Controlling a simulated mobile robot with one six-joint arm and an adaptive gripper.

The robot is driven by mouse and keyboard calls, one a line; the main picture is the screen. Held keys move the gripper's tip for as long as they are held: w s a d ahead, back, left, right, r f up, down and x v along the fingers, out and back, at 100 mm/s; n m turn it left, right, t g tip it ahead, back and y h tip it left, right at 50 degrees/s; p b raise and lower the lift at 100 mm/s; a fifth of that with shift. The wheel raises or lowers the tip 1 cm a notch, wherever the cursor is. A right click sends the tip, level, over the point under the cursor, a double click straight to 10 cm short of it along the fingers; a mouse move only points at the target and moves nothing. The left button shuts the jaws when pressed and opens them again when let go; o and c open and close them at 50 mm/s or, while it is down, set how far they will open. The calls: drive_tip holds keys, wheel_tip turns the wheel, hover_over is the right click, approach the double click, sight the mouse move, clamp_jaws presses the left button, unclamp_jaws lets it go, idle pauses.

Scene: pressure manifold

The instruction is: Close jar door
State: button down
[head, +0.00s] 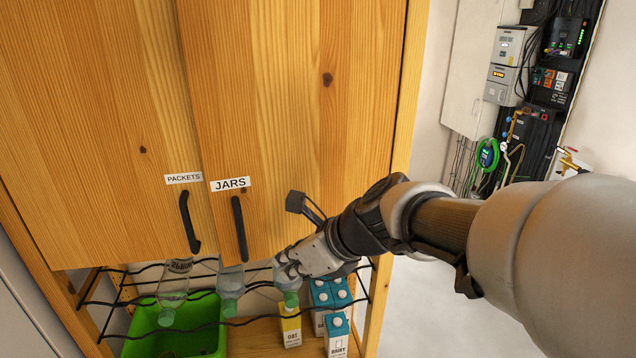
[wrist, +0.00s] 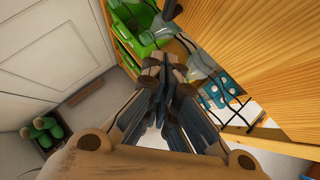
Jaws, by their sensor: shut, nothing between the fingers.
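The jar door (head: 290,90) is a wooden cabinet door with a white JARS label (head: 230,184) and a black upright handle (head: 240,228) near its left edge. It lies nearly in line with the door to its left; I cannot tell if it is fully flush. My gripper (head: 284,268) is shut and empty, at the door's lower edge, right of the handle. I cannot tell whether it touches the door. In the wrist view, my shut fingers (wrist: 155,68) point toward the shelf below, with the door's wood (wrist: 265,60) on the right.
The packets door (head: 90,120), with its own black handle (head: 189,222), hangs to the left. Below are wire racks with bottles (head: 174,290), a green crate (head: 150,345) and cartons (head: 338,336). A wall panel with cables (head: 510,80) is at right. Floor right of the cabinet is clear.

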drive_tip(key=w+a+f, duration=0.3)
drive_tip(key=w+a, duration=0.1)
drive_tip(key=a, duration=0.2)
drive_tip(key=shift+w+a+f, duration=0.15)
drive_tip(key=shift+f, duration=0.2)
